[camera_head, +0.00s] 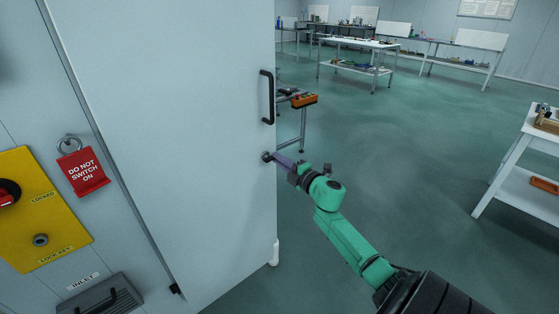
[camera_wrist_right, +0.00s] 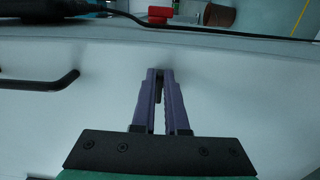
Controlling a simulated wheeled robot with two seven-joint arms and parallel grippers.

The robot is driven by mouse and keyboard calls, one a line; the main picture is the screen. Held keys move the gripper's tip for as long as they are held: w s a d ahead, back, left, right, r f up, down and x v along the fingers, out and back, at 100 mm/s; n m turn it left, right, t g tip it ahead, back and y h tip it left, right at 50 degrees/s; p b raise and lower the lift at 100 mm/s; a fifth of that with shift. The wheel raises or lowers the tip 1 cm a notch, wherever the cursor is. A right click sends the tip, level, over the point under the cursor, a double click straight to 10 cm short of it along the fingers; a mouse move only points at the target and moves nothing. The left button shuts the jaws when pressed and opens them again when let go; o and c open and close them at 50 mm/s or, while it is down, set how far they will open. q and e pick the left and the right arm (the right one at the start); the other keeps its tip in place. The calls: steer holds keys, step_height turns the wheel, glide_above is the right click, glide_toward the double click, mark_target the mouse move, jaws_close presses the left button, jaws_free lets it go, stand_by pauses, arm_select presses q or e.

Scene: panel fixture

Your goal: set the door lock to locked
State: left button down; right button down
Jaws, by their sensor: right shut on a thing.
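The cabinet door (camera_head: 180,120) is a tall pale grey panel with a black bar handle (camera_head: 267,97) near its right edge. The door lock (camera_head: 267,156) is a small dark fitting below that handle. My right gripper (camera_head: 273,157) reaches in from the right, and its purple fingers are shut on the lock. In the right wrist view the fingers (camera_wrist_right: 160,75) come close together at the pale door, with a dark piece between them. The fingers hide most of the lock, so its setting cannot be read. The handle also shows there (camera_wrist_right: 40,83). My left gripper is out of view.
A yellow panel (camera_head: 60,225) with "LOCKED" and "LOCK KEY" labels is at the left, beside a red "DO NOT SWITCH ON" tag (camera_head: 83,171). A white bench (camera_head: 525,170) stands at the right. The green floor (camera_head: 420,130) between is open.

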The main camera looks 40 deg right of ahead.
steer(key=c, duration=0.9)
jaws_free()
steer(key=shift+c, duration=0.2)
steer(key=s, duration=1.4)
steer(key=shift+s+a+b, duration=0.15)
steer(key=shift+s+b, duration=0.15)
steer(key=shift+b, duration=0.1)
